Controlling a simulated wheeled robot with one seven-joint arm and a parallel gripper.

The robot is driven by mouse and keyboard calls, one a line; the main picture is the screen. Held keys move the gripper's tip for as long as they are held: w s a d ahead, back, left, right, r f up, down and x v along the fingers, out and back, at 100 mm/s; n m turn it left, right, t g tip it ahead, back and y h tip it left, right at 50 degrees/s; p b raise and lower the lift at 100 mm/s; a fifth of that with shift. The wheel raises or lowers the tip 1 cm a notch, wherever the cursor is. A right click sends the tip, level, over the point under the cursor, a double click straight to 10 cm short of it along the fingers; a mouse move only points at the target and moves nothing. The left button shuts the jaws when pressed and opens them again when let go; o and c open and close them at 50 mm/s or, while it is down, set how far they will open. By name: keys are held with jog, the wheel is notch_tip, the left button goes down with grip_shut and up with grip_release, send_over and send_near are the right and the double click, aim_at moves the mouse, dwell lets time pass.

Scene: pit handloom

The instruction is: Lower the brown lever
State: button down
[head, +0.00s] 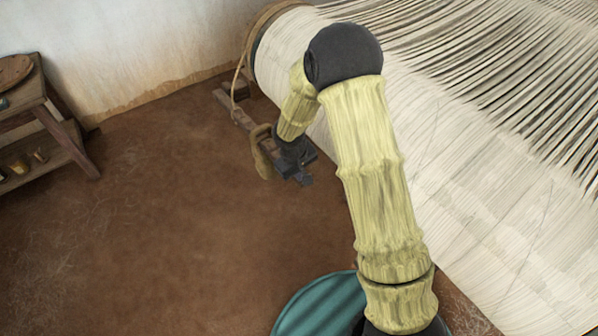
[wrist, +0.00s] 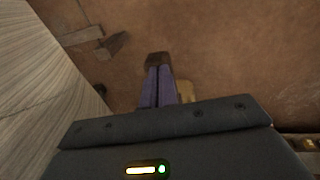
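A dark brown block (wrist: 157,59), which looks like part of the brown lever, lies right at my fingertips in the wrist view. I cannot tell whether it touches them or is only behind them. My gripper (wrist: 159,72) has two purple fingers side by side with only a thin line between them. They look shut, and nothing clearly shows between them. In the head view my gripper (head: 303,181) points down beside the left end of the loom, next to a tan hanging weight (head: 262,155). The lever is hard to make out there, behind my gripper and wrist.
The loom's white warp (head: 480,190) and its roll fill the right. A wooden beam (head: 232,108) with rope stands at the roll's end. A wooden stand (head: 62,140) with small items is at the far left. The brown floor between is clear.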

notch_tip(320, 180, down, 9)
jog(key=s+b, duration=0.1)
jog(key=b, duration=0.5)
jog(key=shift+s+d+r, duration=0.2)
jog(key=shift+s+d, duration=0.15)
jog(key=shift+d, duration=0.1)
jog(key=d+p+v, duration=0.1)
jog(key=p+v, duration=0.3)
jog(key=v, duration=1.1)
jog(key=shift+s+r+p, duration=0.15)
jog(key=shift+s+p, duration=0.15)
jog(key=shift+s, duration=0.05)
jog(key=shift+d, duration=0.15)
